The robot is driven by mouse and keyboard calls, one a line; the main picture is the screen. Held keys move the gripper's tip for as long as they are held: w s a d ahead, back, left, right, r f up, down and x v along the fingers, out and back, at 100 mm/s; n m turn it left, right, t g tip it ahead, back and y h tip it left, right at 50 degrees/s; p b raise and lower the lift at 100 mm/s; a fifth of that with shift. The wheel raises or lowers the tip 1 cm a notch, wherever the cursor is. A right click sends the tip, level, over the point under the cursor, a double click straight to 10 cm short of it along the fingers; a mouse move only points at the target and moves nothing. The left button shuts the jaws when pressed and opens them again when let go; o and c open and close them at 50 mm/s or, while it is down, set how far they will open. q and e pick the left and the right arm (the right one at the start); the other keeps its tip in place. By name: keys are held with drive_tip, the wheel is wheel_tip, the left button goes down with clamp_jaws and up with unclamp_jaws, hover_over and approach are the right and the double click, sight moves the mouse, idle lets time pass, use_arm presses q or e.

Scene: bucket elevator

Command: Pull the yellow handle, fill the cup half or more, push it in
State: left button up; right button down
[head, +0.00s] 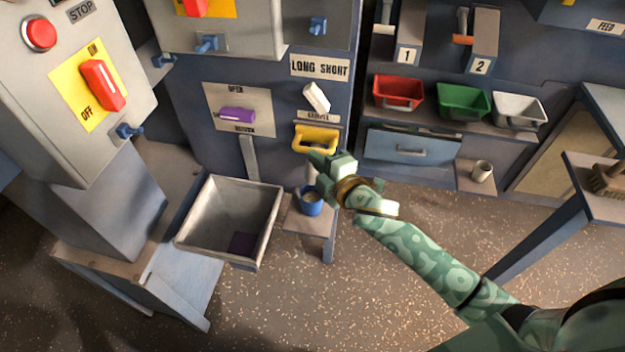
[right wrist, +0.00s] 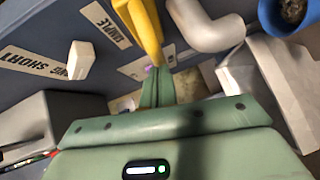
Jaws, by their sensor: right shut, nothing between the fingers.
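The yellow handle (head: 316,135) sits on the blue machine front below a small label. It also shows in the right wrist view (right wrist: 146,28), just beyond the fingertips. My right gripper (head: 320,160) is shut and empty, just below the handle; I cannot tell whether it touches it. Its closed fingers show in the right wrist view (right wrist: 157,88). The blue cup (head: 311,204) stands upright on a small stand below the gripper. In the right wrist view the cup (right wrist: 272,14) holds dark grainy material; its level is unclear. My left gripper is not in view.
A grey spout (right wrist: 207,28) is beside the handle. A large open bin (head: 192,243) stands left of the cup stand (head: 318,226). A white switch (head: 316,97) and a purple handle (head: 237,115) are on the panel. Red, green and white bins line a shelf at right.

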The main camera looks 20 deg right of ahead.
drive_tip(key=shift+d+r, duration=0.1)
drive_tip(key=shift+d, duration=0.15)
